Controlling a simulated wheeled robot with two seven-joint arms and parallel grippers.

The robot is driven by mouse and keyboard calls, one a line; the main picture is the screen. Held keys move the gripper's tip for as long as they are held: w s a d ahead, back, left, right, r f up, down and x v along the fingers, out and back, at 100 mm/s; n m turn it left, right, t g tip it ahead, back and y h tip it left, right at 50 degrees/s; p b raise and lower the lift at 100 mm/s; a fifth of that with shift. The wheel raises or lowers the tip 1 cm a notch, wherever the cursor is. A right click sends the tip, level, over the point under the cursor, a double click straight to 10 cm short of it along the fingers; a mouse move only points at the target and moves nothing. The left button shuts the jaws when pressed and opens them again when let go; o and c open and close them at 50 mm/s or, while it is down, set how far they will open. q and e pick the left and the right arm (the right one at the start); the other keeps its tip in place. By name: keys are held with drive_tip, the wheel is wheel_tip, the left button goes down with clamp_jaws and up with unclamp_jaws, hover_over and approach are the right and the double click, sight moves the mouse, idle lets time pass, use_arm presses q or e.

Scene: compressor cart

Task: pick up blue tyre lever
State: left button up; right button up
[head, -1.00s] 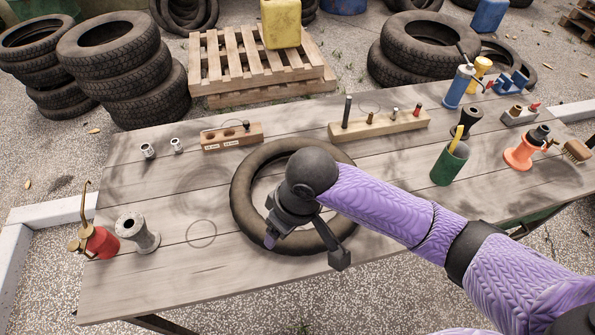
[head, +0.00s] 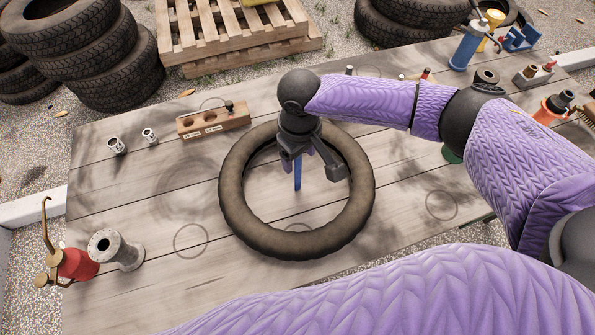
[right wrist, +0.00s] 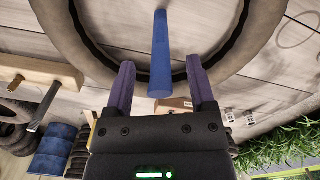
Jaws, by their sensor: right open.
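The blue tyre lever (head: 297,174) shows inside the ring of the dark tyre (head: 237,213) on the wooden table, partly hidden by my right gripper (head: 311,166). In the right wrist view the lever (right wrist: 160,50) is a plain blue bar, its near end between the two purple fingers of my right gripper (right wrist: 160,76). The fingers are open, with a gap on each side of the bar. I cannot tell whether the lever stands free or leans on something. My left gripper is not in view.
A wooden block with holes (head: 213,120) stands behind the tyre. A grey spool (head: 116,250) and a red oil can (head: 72,264) stand at the left. A blue bottle (head: 467,48) stands at the far right. The table's left front is mostly clear.

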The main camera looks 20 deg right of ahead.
drive_tip(key=shift+f, duration=0.15)
drive_tip(key=shift+c, duration=0.3)
clamp_jaws()
